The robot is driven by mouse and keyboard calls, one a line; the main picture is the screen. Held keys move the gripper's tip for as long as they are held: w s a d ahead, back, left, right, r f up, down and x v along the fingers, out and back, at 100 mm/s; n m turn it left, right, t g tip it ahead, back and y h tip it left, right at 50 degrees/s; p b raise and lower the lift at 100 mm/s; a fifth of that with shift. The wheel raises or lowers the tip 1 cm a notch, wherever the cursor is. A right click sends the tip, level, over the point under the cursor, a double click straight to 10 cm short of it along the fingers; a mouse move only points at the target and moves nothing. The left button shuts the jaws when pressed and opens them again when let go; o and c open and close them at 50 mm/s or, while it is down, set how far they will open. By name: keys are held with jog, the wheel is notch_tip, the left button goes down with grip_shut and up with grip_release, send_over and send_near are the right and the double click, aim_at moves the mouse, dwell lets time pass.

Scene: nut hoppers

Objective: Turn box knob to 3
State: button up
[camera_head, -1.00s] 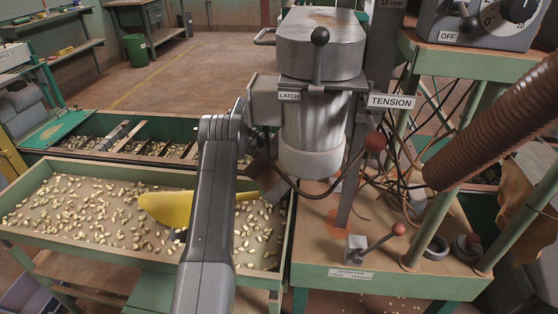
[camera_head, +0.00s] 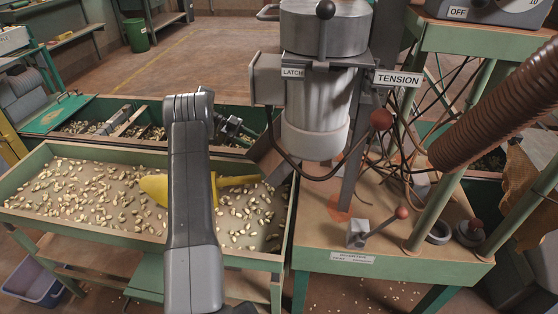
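The grey control box (camera_head: 490,10) stands on the green stand at the top right. Only its lower front shows, with an OFF label (camera_head: 458,13) and a scale mark reading 10 at its right. The top edge of the picture cuts off its knob, so I cannot see the knob or its setting. My grey arm rises from the bottom, left of centre, over the nut tray, well away from the box.
The nut tray (camera_head: 60,233) holds a yellow scoop (camera_head: 154,188), partly behind my arm. The grey machine (camera_head: 318,105) with LATCH and TENSION labels stands between my arm and the box. A brown hose (camera_head: 495,105) and a red-knobbed lever (camera_head: 385,222) are at the right.

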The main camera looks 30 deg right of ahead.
jog(key=shift+n+t+h, duration=0.3)
jog(key=shift+n+t, duration=0.1)
jog(key=x, duration=0.4)
jog(key=f+b+x, duration=0.1)
jog(key=x, duration=0.6)
jog(key=shift+s+f, duration=0.15)
jog(key=shift+f, duration=0.25)
jog(key=shift+a, duration=0.1)
grip_shut()
